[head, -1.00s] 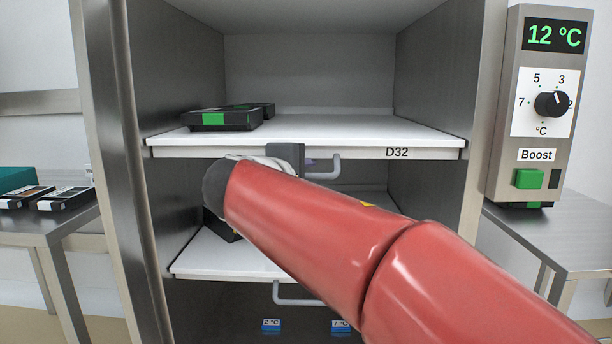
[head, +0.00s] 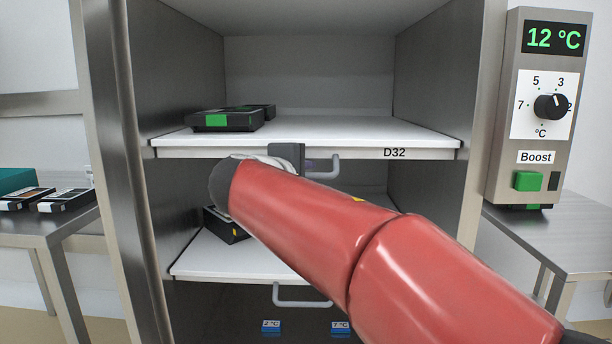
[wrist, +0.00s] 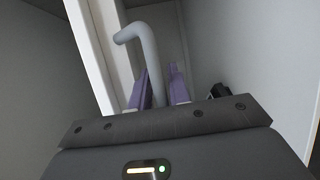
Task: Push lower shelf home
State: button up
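A white shelf with a front edge marked D32 (head: 430,146) is in the upper part of the cabinet in the head view. Its grey handle (head: 328,170) is under the front edge and also shows in the wrist view (wrist: 151,48). My gripper (head: 311,163) is at this handle, its fingers mostly hidden behind its own body.
Black trays with a green label (head: 215,121) lie on the D32 shelf. A dark box (head: 225,228) sits on the lower shelf. Steel cabinet posts (head: 128,180) flank the opening. A control box (head: 535,110) reading 12 °C is at right.

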jog(key=shift+o, duration=1.2)
jog(key=v, duration=0.7)
jog(key=shift+s, duration=0.35)
jog(key=shift+a+r, duration=0.1)
jog(key=shift+a, duration=0.05)
